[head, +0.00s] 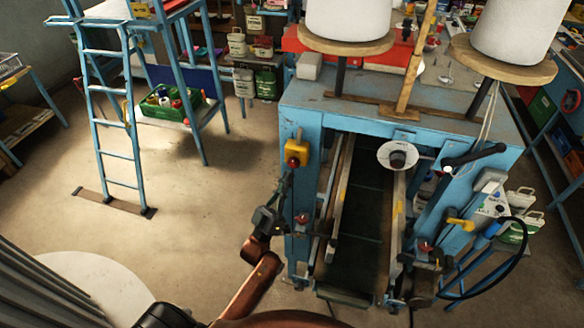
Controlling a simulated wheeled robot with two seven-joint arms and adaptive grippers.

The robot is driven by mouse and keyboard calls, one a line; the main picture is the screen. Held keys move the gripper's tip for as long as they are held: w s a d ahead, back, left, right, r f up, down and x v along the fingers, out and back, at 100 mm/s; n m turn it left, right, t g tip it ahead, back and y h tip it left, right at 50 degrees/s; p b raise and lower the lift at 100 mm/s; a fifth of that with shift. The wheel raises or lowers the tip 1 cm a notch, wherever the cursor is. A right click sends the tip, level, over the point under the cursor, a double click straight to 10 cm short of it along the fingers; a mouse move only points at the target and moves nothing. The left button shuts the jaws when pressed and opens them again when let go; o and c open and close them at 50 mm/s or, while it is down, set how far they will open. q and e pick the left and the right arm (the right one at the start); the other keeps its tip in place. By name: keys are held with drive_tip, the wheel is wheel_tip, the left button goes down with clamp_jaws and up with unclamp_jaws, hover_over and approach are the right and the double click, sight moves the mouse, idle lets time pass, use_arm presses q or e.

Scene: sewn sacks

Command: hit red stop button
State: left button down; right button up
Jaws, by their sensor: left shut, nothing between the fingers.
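The red stop button (293,161) sits on a yellow box (298,149) on the front left post of the blue machine (300,190). My left gripper (287,177) reaches up from below, with its shut, empty fingertips just under the button in the picture. The view does not clearly show whether the fingertips touch the button or how far in front of it they are. My right gripper is not in view.
A dark conveyor belt (352,235) runs between rails right of the button. Two white thread cones (350,15) stand on top of the machine. A blue ladder (110,120) stands at the left. The floor (215,205) between ladder and machine is clear.

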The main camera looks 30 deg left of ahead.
sight(294, 161)
use_arm(q)
drive_tip(key=shift+w+a, duration=0.2)
drive_tip(key=shift+w, duration=0.55)
drive_tip(key=shift+w, duration=0.1)
idle(0.9)
drive_tip(key=shift+w+a, duration=0.1)
drive_tip(key=shift+w, duration=0.2)
drive_tip(key=shift+w+a+b, duration=0.1)
drive_tip(key=shift+w+b, duration=0.25)
drive_tip(key=shift+w, duration=0.15)
idle(0.8)
drive_tip(key=shift+s, duration=0.15)
drive_tip(key=shift+s+d+p, duration=0.25)
drive_tip(key=shift+s+p, duration=0.1)
drive_tip(key=shift+s, duration=0.4)
drive_tip(key=shift+s, duration=0.1)
